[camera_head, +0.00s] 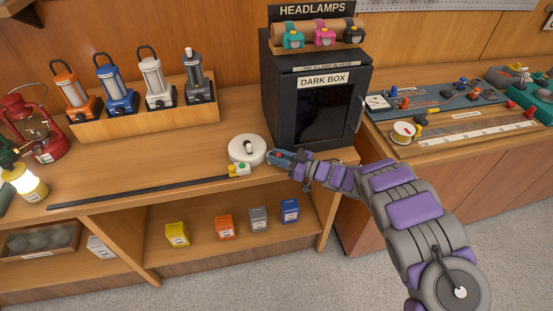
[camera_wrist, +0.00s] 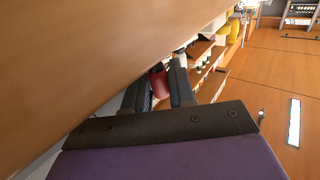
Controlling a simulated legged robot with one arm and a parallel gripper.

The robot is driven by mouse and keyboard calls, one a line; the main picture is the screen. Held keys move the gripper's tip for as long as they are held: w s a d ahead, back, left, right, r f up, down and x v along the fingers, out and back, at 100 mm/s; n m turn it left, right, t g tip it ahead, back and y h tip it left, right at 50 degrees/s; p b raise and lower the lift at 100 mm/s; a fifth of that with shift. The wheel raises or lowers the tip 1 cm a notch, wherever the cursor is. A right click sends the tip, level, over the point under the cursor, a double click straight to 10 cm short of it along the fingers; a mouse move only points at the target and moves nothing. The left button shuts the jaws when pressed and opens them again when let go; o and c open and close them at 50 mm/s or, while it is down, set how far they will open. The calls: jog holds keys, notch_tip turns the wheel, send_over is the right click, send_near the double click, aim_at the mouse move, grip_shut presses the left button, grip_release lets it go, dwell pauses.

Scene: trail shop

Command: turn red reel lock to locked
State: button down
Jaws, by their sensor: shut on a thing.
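The white round reel (camera_head: 241,157), with a dark knob on top, sits on the wooden counter in front of the dark box. Beside it is a small pale block with a green button (camera_head: 241,169), from which a long dark strip runs left. My gripper (camera_head: 275,158) is low at the reel's right side, reaching in from the right. A small red piece, which looks like the red reel lock (camera_wrist: 158,83), shows between the two fingers in the wrist view, and the fingers are shut on it. Its lock position is hidden.
The black dark box (camera_head: 285,112) stands just behind my gripper. A lantern rack (camera_head: 145,124) and a red lantern (camera_head: 50,143) are at left. Several small cartons stand on the shelf below. Boards with fittings (camera_head: 455,130) lie on the right counter.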

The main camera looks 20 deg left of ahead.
jog(key=shift+w+d+f+n+g+b, duration=0.15)
jog(key=shift+n+g+b, duration=0.35)
jog(key=shift+g, duration=0.6)
jog(key=c, duration=1.1)
grip_release()
jog(key=shift+w, duration=0.1)
jog(key=shift+r, duration=0.2)
jog(key=shift+r+p, duration=0.15)
jog(key=shift+p, duration=0.15)
